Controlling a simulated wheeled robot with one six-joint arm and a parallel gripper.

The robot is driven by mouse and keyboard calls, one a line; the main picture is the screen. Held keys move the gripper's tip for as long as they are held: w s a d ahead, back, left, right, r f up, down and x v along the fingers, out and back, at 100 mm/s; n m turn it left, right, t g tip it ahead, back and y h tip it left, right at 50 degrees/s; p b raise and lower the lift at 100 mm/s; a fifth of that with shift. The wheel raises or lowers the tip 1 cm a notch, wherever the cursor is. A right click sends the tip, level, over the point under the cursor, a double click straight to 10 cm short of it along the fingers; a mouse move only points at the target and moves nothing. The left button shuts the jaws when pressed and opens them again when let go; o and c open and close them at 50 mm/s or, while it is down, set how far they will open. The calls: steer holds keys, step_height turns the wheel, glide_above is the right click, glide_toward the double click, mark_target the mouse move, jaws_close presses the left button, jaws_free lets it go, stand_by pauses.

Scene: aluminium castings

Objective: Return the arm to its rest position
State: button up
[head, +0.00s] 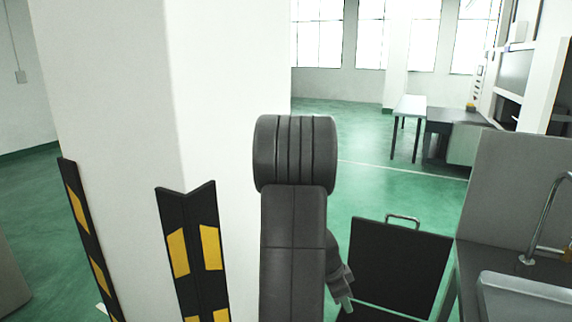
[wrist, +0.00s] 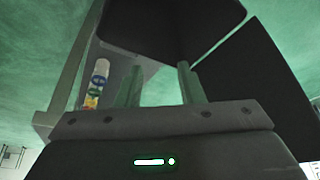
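My arm rises dark grey in the middle of the head view, with its folded upper part in front of the white pillar. My gripper (head: 345,303) shows only in part beside the arm, low in that view, with a pale fingertip pointing down. In the wrist view my gripper (wrist: 160,86) has its two pale fingers apart, with nothing between them. It is open and empty.
A white pillar (head: 105,90) with black-and-yellow guards (head: 190,250) stands close at left. A black panel with a metal handle (head: 400,262) and a sink (head: 525,290) are at right. The wrist view shows a colourful-labelled cylinder (wrist: 97,80). Green floor (head: 350,130) lies open behind.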

steer(key=w+a+f+n+t+y+b, duration=0.2)
steer(key=w+a+f+n+t, duration=0.1)
steer(key=a+n, duration=0.6)
steer(key=shift+w+a+f+n+b, duration=0.35)
steer(key=shift+w+f+n, duration=0.05)
steer(key=shift+w+f, duration=0.25)
steer(key=shift+s, duration=0.15)
